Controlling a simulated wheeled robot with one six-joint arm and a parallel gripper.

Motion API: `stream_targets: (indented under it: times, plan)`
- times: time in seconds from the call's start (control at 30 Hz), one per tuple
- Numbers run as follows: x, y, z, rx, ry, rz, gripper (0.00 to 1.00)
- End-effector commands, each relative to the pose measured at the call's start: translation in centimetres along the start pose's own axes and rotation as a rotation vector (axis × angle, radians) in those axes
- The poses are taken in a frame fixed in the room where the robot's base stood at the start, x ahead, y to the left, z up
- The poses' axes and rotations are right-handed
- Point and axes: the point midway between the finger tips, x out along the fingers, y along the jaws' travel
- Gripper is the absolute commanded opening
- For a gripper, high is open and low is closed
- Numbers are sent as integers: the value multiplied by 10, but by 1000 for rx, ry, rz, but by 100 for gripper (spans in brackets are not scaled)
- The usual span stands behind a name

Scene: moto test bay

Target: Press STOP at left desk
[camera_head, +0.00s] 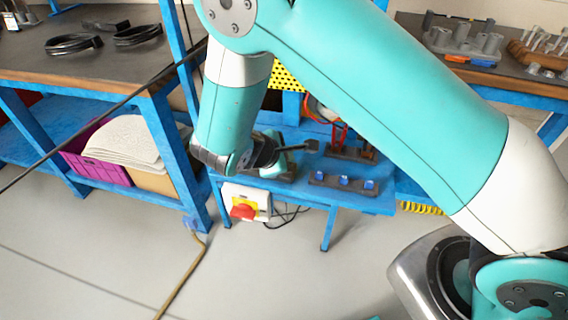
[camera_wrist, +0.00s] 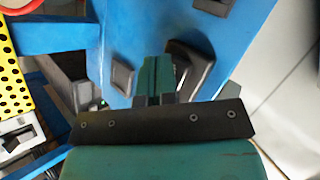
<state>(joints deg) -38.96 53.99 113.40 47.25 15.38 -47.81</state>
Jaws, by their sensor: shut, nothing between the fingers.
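A red knob (camera_head: 243,211) sits on a yellow plate on a white box (camera_head: 259,195), at the front edge of the low blue bench, left of centre in the head view. I can read no STOP lettering. My gripper (camera_head: 308,146) is above that bench, up and to the right of the red knob and apart from it. Its teal fingers (camera_wrist: 158,77) are together and empty in the wrist view. They point over a blue surface (camera_wrist: 135,30) with dark raised frames (camera_wrist: 123,73). I cannot tell whether they touch it. The red knob does not show in the wrist view.
A black strip with blue inserts (camera_head: 344,184) lies on the bench. A wooden-topped desk (camera_head: 75,62) with cable coils stands left, a purple crate (camera_head: 97,170) below. Another desk (camera_head: 492,75) holds tools at right. Clear floor (camera_head: 90,250) lies in front.

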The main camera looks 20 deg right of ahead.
Motion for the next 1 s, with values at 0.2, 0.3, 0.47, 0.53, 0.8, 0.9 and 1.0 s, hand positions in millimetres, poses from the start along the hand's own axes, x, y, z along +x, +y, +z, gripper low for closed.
stream_targets:
  times: [0.2,0.3,0.47,0.53,0.8,0.9,1.0]
  plan:
    - [2,-2,-2,0,0,0,0]
    - [3,-2,-2,0,0,0,0]
    - [4,-3,-3,0,1,0,0]
    - [4,-3,-3,0,1,0,0]
    - [2,-1,-2,0,1,0,0]
    - [-2,1,1,0,1,0,0]
    - [-6,4,4,0,1,0,0]
